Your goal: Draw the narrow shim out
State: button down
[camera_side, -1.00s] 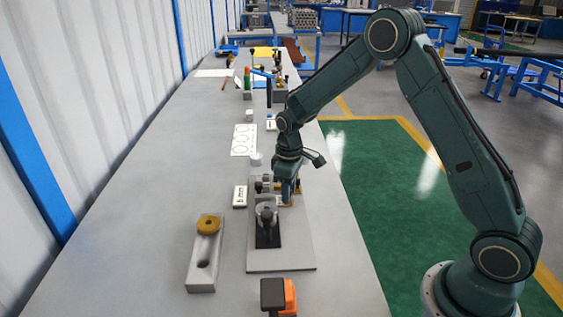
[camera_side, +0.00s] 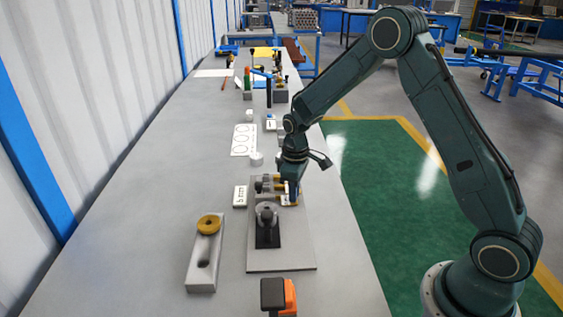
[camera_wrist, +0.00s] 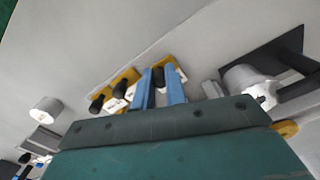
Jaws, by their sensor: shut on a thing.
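My gripper (camera_side: 291,194) is over the grey base plate (camera_side: 290,250), just behind and right of the grey flanged shell (camera_side: 267,210). In the wrist view its two blue fingers (camera_wrist: 160,87) are shut on the black knob of a yellow shim (camera_wrist: 170,68) with a white label. That shim also shows at the gripper in the side view (camera_side: 284,202). Two more yellow shims with black knobs, one farther left (camera_wrist: 101,92) and one nearer (camera_wrist: 130,76), stand beside it. The labels are too small to read, so I cannot tell which shim is narrow. The shell also shows in the wrist view (camera_wrist: 243,78).
A grey slotted block (camera_side: 203,268) with a yellow ring (camera_side: 209,222) lies left of the base plate. A white label block (camera_side: 240,195) and a white cylinder (camera_side: 256,159) are close by. An orange and black item (camera_side: 279,294) is at the front. The left bench is clear.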

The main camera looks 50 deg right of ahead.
jog(key=shift+s+d, duration=0.7)
jog(key=shift+d, duration=0.05)
jog(key=c, duration=1.4)
grip_release()
jog(key=shift+c, duration=0.2)
jog(key=shift+r, duration=0.45)
notch_tip(320, 180, up, 13)
jog(key=shift+r, duration=0.1)
